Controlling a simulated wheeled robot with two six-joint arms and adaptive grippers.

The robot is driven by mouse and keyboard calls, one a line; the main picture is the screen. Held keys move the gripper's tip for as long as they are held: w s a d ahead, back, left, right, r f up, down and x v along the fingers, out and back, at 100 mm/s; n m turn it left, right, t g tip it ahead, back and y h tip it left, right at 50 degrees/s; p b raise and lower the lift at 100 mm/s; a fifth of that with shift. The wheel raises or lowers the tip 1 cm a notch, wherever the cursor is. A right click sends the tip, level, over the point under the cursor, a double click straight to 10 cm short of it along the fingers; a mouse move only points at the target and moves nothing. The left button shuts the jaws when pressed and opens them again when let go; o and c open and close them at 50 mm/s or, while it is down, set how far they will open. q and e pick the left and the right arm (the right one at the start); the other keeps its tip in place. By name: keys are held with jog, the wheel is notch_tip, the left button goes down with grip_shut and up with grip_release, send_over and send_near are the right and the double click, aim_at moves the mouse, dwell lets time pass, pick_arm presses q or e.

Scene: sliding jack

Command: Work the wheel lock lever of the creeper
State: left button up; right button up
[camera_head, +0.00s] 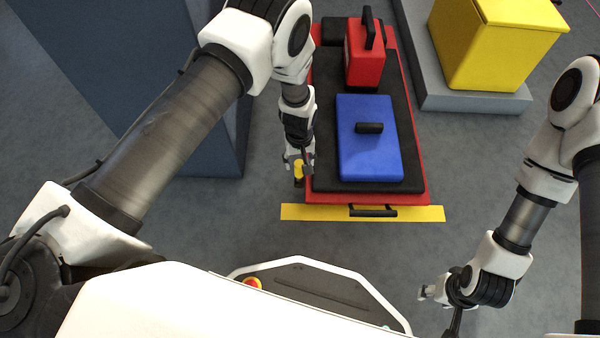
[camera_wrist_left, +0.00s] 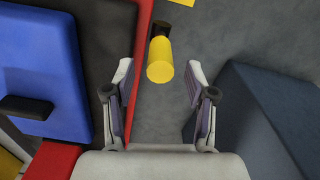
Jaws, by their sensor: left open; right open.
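The creeper (camera_head: 420,177) is a low red platform with a black pad, in the middle of the head view. Its lock lever, a yellow knob on a black stem, stands out beside the creeper's edge; the knob shows in the left wrist view (camera_wrist_left: 160,62) and small in the head view (camera_head: 298,169). My left gripper (camera_head: 300,165) is open above the lever. In the left wrist view its fingertips (camera_wrist_left: 158,75) lie either side of the knob, with gaps on both sides. My right gripper (camera_head: 436,293) is open and empty, low at the right, away from the creeper.
A blue case (camera_head: 365,150) and a red box (camera_head: 360,65) with a black handle sit on the creeper. A yellow strip (camera_head: 295,212) crosses the floor at its near end. A dark blue block (camera_head: 215,130) stands left. A yellow bin (camera_head: 490,55) is at the back right.

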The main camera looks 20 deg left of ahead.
aim_at(299, 169)
pick_arm(q)
notch_tip(299, 169, down, 5)
jog(key=shift+f+b, duration=0.2)
jog(key=shift+b, duration=0.9)
pick_arm(e)
notch_tip(299, 169, down, 3)
jog(key=shift+f, duration=0.1)
pick_arm(q)
grip_shut()
jog(key=shift+r, duration=0.1)
pick_arm(e)
jog(key=shift+s, duration=0.1)
